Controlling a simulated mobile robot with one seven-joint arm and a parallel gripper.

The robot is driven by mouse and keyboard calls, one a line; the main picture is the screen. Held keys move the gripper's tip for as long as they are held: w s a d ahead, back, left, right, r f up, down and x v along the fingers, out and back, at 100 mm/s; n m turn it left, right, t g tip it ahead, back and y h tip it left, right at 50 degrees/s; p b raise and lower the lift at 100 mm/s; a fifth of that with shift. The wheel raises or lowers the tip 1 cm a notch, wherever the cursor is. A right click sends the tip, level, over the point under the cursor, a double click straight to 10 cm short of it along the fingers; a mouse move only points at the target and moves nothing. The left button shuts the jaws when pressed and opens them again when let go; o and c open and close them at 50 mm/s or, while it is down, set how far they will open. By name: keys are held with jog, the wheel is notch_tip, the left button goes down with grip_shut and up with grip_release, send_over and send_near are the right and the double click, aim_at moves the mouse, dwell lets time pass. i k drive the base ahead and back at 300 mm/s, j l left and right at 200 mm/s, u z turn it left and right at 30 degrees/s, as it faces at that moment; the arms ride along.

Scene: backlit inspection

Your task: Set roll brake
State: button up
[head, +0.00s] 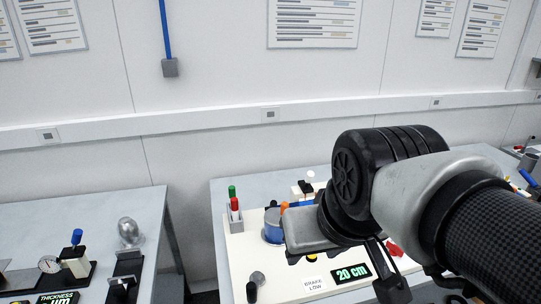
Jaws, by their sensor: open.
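The beige board (240,258) carries a white label reading BRAKE LOW (314,284) and a dark display reading 20 cm (351,273) in green. A blue cylinder (272,228), possibly the roll, stands on the board, with a small orange part (284,207) beside its top. A grey knob (258,278) and a black upright piece (252,292) are at the board's front left; I cannot tell which part is the brake control. My gripper (420,288) hangs over the board's right side, open and empty as far as I see. My arm hides its upper part and much of the board.
A holder (235,222) with green and red pieces stands at the board's left. A red piece (393,248) lies near my gripper. A gap separates the benches.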

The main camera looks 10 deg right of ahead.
aim_at(394, 251)
jog(key=k+l+z, duration=0.1)
jog(key=l+z, duration=0.2)
jog(key=z, duration=0.15)
jog(key=l+z, duration=0.25)
jog(key=z, duration=0.2)
jog(key=i+l+u, duration=0.35)
jog(key=l+u, duration=0.15)
jog(key=l, duration=0.25)
